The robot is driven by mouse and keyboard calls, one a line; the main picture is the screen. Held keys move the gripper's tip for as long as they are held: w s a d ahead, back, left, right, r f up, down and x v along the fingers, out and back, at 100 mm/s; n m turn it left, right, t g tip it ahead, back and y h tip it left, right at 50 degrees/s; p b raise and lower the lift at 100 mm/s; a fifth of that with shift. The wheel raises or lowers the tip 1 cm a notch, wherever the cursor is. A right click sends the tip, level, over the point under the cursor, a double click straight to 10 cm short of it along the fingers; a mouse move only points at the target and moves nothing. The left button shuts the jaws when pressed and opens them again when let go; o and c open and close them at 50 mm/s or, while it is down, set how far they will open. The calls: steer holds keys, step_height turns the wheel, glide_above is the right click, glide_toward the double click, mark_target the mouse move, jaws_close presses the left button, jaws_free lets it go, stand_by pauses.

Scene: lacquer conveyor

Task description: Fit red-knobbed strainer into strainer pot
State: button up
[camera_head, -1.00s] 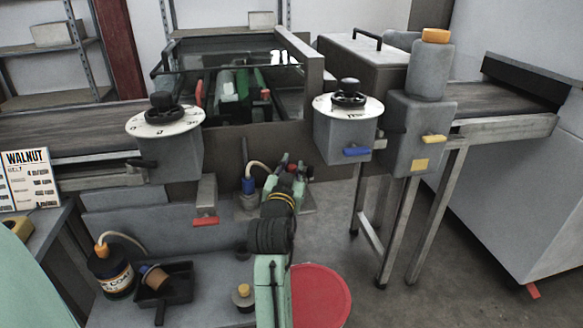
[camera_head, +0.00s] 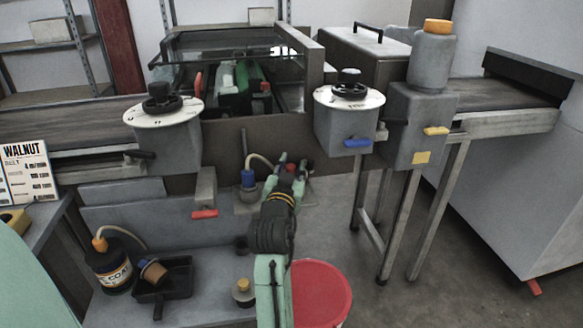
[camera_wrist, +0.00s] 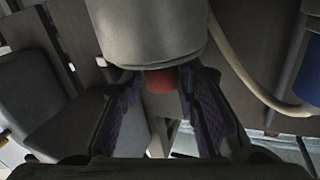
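My gripper (camera_head: 292,162) is at the far side of the grey bench in the head view, with a red knob (camera_head: 290,169) at its fingertips. In the wrist view my two purple-padded fingers (camera_wrist: 160,88) stand apart on either side of a red knob (camera_wrist: 160,80). The knob adjoins a pale grey cylinder (camera_wrist: 150,35) at the top of that view. Whether the pads touch the knob is not clear. My arm and fingers hide most of the knobbed part in the head view. I cannot tell for certain which vessel is the strainer pot.
A blue-collared fitting (camera_head: 248,180) with a pale hose stands left of my gripper. A yellow-knobbed piece (camera_head: 243,292), a black tray (camera_head: 177,281) and a labelled bottle (camera_head: 108,275) occupy the near bench. A red bucket (camera_head: 325,290) stands right. Dial housings (camera_head: 348,130) overhang the bench.

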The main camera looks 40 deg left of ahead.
steer(key=shift+o, duration=1.4)
steer(key=v, duration=1.2)
